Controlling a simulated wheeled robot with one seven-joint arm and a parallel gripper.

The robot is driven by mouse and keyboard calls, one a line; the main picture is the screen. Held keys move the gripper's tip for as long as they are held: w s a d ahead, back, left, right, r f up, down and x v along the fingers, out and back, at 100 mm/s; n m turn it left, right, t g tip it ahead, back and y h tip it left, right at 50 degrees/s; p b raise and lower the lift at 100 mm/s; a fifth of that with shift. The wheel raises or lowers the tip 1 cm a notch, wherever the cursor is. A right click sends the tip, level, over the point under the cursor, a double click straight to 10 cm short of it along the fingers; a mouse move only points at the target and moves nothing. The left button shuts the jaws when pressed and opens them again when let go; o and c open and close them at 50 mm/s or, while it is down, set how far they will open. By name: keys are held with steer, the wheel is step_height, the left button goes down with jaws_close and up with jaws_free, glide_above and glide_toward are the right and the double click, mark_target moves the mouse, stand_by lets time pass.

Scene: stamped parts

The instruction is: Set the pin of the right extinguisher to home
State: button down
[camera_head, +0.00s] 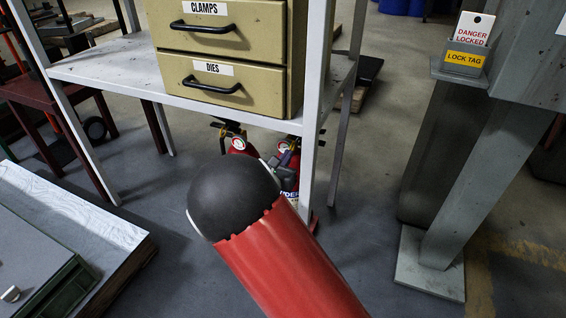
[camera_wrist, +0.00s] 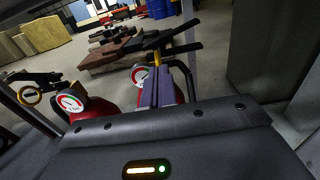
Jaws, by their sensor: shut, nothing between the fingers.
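Two red extinguishers stand under the drawer bench. The right extinguisher (camera_head: 291,186) is partly hidden by my arm and gripper; in the wrist view its gauge (camera_wrist: 139,75) and black handle levers (camera_wrist: 172,38) show. The left extinguisher (camera_head: 240,146) stands beside it, with its gauge (camera_wrist: 70,103) and a yellow ring (camera_wrist: 30,95) in the wrist view. My gripper (camera_wrist: 158,72) is shut and empty, its fingers in front of the right extinguisher's head. A small yellow piece (camera_wrist: 157,57), perhaps its pin, shows just beyond the fingertips; I cannot tell whether they touch.
The bench (camera_head: 110,68) holds drawers (camera_head: 222,88) above the extinguishers, and its front leg (camera_head: 315,110) stands close to the right one. A grey post (camera_head: 470,180) with a lock tag box (camera_head: 463,62) stands at right. The floor between is clear.

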mark_target(292, 148)
steer(key=x, duration=0.3)
steer(key=shift+w+d, duration=0.1)
steer(key=shift+w, duration=0.1)
steer(key=shift+s, duration=0.1)
stand_by(0.3)
